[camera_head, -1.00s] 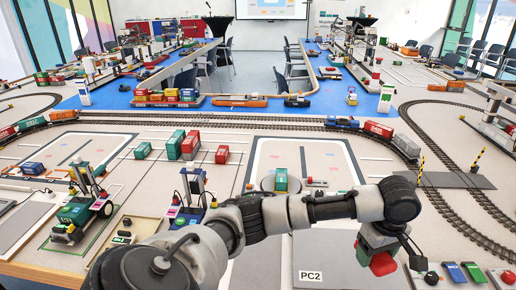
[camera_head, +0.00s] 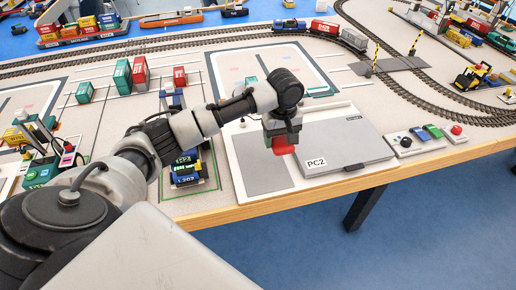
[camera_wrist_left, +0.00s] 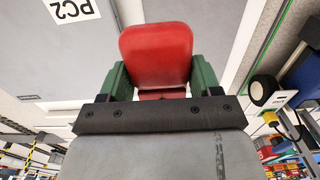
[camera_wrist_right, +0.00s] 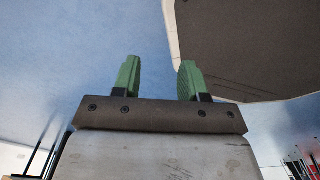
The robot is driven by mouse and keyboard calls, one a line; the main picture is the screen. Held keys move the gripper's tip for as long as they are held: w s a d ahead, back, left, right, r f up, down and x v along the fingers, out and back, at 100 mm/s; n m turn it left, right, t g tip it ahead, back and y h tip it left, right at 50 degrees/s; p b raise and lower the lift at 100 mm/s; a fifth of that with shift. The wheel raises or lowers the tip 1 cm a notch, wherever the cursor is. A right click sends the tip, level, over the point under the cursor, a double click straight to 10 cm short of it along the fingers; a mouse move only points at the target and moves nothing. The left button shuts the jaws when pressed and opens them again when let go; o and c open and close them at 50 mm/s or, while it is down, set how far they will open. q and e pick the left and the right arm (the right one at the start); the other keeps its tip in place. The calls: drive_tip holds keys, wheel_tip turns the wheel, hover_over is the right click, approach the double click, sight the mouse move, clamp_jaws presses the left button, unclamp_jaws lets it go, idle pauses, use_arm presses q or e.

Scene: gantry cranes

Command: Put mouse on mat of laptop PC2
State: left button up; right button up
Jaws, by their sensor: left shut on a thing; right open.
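The red mouse (camera_head: 284,145) is held in my left gripper (camera_head: 281,133). In the left wrist view the green fingers (camera_wrist_left: 160,80) are shut on the mouse (camera_wrist_left: 157,55). The laptop PC2 (camera_head: 350,143) is grey and closed, with its "PC2" label (camera_wrist_left: 73,8) at the upper left there. The grey mat (camera_head: 257,165) lies just left of the laptop. The mouse hangs near the mat's right side, beside the laptop's left edge; its exact height is unclear. My right gripper (camera_wrist_right: 160,75) is open and empty, outside the head view.
A button panel (camera_head: 428,138) lies right of the laptop. A small black knob (camera_head: 242,122) is behind the mat. A blue vehicle model (camera_head: 187,168) stands left of the mat. The wooden table edge (camera_head: 290,197) runs along the front, with blue floor below.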

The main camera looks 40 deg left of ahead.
use_arm(q)
hover_over(260, 158)
drive_tip(key=f, duration=0.2)
drive_tip(key=shift+d+f, duration=0.35)
drive_tip(key=shift+f, duration=0.05)
drive_tip(key=shift+a+f, duration=0.25)
drive_tip(key=shift+f, duration=0.05)
wheel_tip(260, 158, down, 4)
drive_tip(key=shift+r, duration=0.1)
use_arm(e)
drive_tip(key=shift+s+a, duration=0.65)
drive_tip(key=shift+d, duration=0.1)
use_arm(q)
drive_tip(key=o, duration=0.9)
drive_tip(key=shift+o, duration=0.2)
use_arm(e)
drive_tip(key=shift+d, duration=0.15)
use_arm(q)
wheel_tip(260, 158, up, 12)
drive_tip(key=shift+p, duration=0.35)
use_arm(e)
drive_tip(key=shift+a+r, duration=0.2)
drive_tip(key=shift+r, duration=0.15)
